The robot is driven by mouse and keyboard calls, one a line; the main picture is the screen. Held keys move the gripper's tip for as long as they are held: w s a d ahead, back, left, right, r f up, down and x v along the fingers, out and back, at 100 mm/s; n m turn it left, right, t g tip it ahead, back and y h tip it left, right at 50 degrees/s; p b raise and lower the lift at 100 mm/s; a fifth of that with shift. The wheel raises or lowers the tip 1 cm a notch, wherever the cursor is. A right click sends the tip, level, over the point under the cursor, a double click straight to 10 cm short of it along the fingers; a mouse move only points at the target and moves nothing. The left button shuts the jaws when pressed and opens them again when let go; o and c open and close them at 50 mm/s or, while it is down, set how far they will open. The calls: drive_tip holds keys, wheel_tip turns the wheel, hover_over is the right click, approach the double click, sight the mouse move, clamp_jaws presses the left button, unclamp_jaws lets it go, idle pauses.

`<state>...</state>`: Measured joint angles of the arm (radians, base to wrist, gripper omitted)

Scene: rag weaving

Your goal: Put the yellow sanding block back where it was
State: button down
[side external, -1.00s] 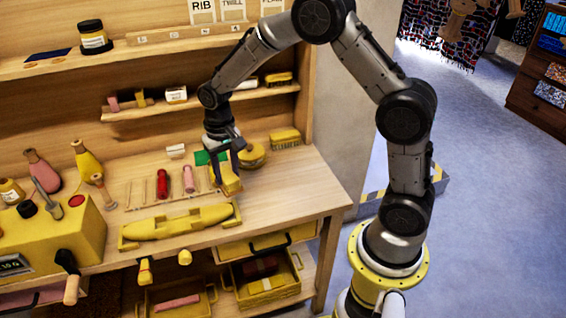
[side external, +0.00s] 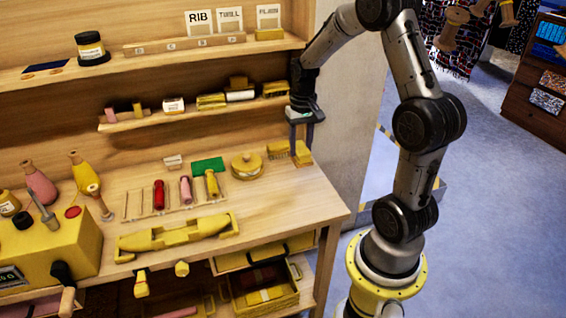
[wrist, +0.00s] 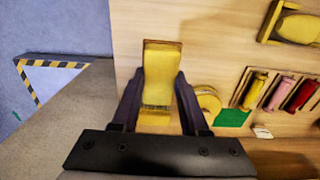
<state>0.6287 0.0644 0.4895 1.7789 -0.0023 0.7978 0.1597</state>
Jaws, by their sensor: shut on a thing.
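My gripper (side external: 302,137) is at the right end of the bench, pointing down. It is shut on the yellow sanding block (side external: 302,155), which shows just below its fingers. In the wrist view the block (wrist: 160,72) stands between the two dark fingers, its long face reaching past their tips. A yellow brush (side external: 278,153) lies on the bench just left of the block and is partly hidden. I cannot tell whether the block touches the brush or the bench top.
A round yellow tin (side external: 246,166) and a green pad (side external: 208,165) lie to the left. A rack of red, pink and yellow bobbins (side external: 185,190) and a yellow shuttle (side external: 178,233) are further left. The small shelf (side external: 205,112) is close behind. The bench's front right (side external: 300,200) is clear.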

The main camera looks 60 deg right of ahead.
drive_tip(key=w+d+f, duration=0.4)
drive_tip(key=w+f, duration=0.1)
drive_tip(key=w+d+f, duration=0.2)
drive_tip(key=w+f, duration=0.1)
drive_tip(key=shift+w, duration=0.1)
drive_tip(key=shift+w+f, duration=0.1)
drive_tip(key=shift+f, duration=1.6)
drive_tip(key=shift+f, duration=0.15)
drive_tip(key=shift+c, duration=2.1)
unclamp_jaws()
